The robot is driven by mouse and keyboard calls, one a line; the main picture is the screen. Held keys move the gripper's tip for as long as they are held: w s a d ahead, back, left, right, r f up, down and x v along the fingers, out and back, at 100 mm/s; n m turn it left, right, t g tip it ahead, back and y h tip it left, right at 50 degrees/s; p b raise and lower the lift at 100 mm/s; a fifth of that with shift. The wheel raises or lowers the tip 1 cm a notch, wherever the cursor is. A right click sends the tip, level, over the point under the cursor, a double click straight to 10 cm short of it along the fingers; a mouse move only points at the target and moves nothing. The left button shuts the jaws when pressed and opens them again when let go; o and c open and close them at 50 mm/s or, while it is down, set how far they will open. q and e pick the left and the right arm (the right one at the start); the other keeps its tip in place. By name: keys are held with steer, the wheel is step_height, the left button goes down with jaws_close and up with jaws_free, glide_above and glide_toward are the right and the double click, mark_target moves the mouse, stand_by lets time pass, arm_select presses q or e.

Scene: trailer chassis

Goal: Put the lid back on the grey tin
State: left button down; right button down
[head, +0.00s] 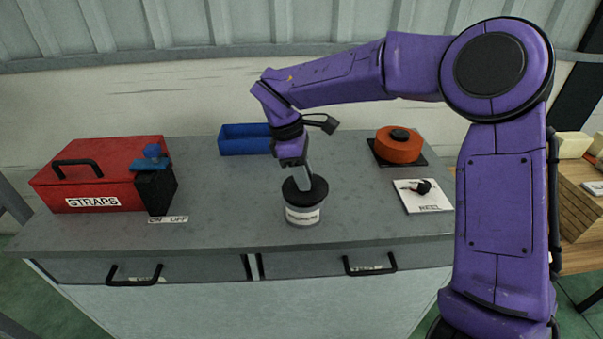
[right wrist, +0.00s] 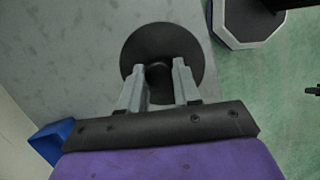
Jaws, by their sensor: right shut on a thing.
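The grey tin (head: 303,217), with a white label, stands upright near the front middle of the grey worktop in the head view. The round black lid (head: 292,190) is at the tin's top, roughly over its mouth. I cannot tell whether it is seated or slightly above the rim. My right gripper (head: 305,182) points down and is shut on the lid's knob. In the right wrist view the lid (right wrist: 140,45) lies between and beyond the fingertips (right wrist: 159,70) and hides the tin. My left gripper is not in view.
A red STRAPS box (head: 115,185) with a black switch block (head: 156,190) stands at left. A blue bin (head: 240,139) is behind. An orange reel (head: 398,149) and a white REEL card (head: 425,203) lie at right. The worktop around the tin is clear.

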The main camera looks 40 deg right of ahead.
steer(key=shift+s+r+b, duration=0.15)
steer(key=shift+s+b, duration=0.4)
steer(key=shift+s, duration=0.55)
steer(key=shift+w+f, duration=0.3)
steer(key=shift+w, duration=0.35)
steer(key=shift+w+f, duration=0.25)
steer(key=shift+w, duration=0.4)
stand_by(0.4)
steer(key=shift+f+b, duration=0.25)
steer(key=shift+b, duration=0.8)
stand_by(0.5)
stand_by(0.3)
steer(key=shift+c, duration=1.2)
jaws_free()
steer(key=shift+r, duration=0.1)
steer(key=shift+r+p, duration=2.05)
steer(key=shift+r, duration=1.45)
